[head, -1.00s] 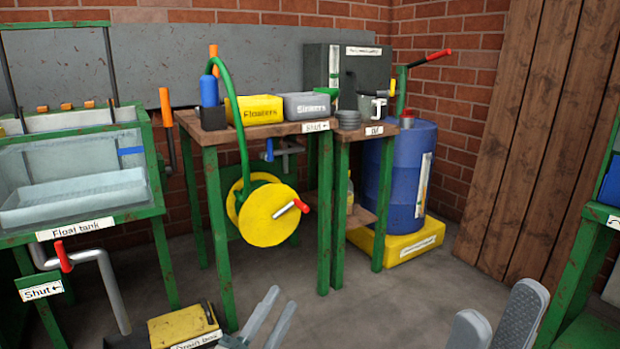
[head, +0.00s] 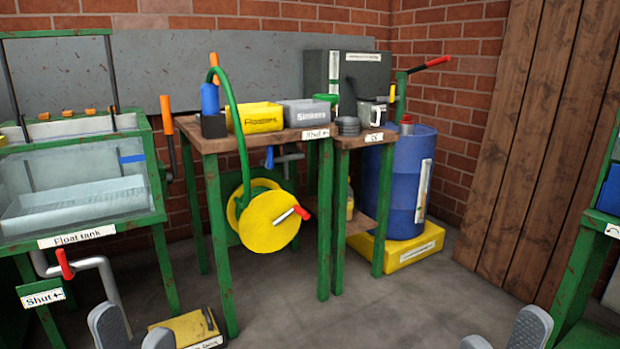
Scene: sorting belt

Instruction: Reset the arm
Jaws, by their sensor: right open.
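My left gripper (head: 134,333) shows at the bottom left edge of the head view, two grey fingertips apart with nothing seen between them. It is in front of the yellow drain box (head: 188,328) on the floor, overlapping its left side in the picture. My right gripper (head: 502,337) shows at the bottom right edge, its two grey fingertips apart and empty, over bare floor. The rest of both arms is out of view.
The float tank (head: 75,190) stands at left, with a red-handled pipe (head: 65,264) below. A bench (head: 215,142) carries the Floaters box (head: 255,117) and Sinkers box (head: 305,113); a yellow reel (head: 268,222) hangs below. A blue barrel (head: 405,185) stands behind. The middle floor is clear.

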